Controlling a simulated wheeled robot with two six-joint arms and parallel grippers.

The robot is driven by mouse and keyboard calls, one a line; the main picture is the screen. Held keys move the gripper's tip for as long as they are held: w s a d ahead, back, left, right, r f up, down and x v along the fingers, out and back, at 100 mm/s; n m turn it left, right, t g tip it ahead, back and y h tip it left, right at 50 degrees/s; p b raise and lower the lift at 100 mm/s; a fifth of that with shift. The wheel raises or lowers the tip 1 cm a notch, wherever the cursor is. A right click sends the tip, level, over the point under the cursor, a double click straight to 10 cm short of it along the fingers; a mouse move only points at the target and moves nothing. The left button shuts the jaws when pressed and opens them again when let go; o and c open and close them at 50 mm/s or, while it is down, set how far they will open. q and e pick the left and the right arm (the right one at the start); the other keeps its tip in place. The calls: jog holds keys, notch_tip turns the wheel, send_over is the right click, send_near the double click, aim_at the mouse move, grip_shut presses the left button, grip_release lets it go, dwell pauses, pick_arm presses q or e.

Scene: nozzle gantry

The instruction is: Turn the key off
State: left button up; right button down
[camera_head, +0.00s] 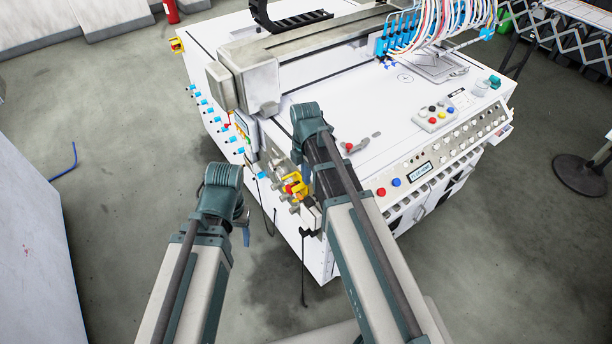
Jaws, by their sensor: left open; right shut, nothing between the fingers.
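No key can be made out at this size. My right gripper (305,174) is shut and empty by the near corner, close to the yellow and red switches. My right arm hides most of it and part of the corner, so contact cannot be told.
A control panel with knobs and buttons (450,147) runs along the machine's right front edge. A small button box (436,114) and a red-ended item (354,146) lie on top. A grey gantry (300,42) spans the back.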

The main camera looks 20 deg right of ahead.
aim_at(306, 200)
notch_tip(306, 200, down, 9)
jog(key=b, duration=0.7)
jog(key=shift+r+b, duration=0.2)
jog(key=shift+b, duration=0.1)
jog(key=shift+w+a+f, duration=0.1)
jog(key=shift+w, duration=0.2)
dwell(0.8)
jog(key=shift+w+f, duration=0.1)
jog(key=shift+w+a+f+b, duration=0.15)
jog(key=shift+w+f+b, duration=0.15)
jog(key=shift+b, duration=0.15)
jog(key=shift+w+a+f+b, duration=0.15)
jog(key=shift+w+f+b, duration=0.3)
jog(key=shift+f+b, duration=0.3)
jog(key=shift+s+r, duration=0.1)
dwell(1.1)
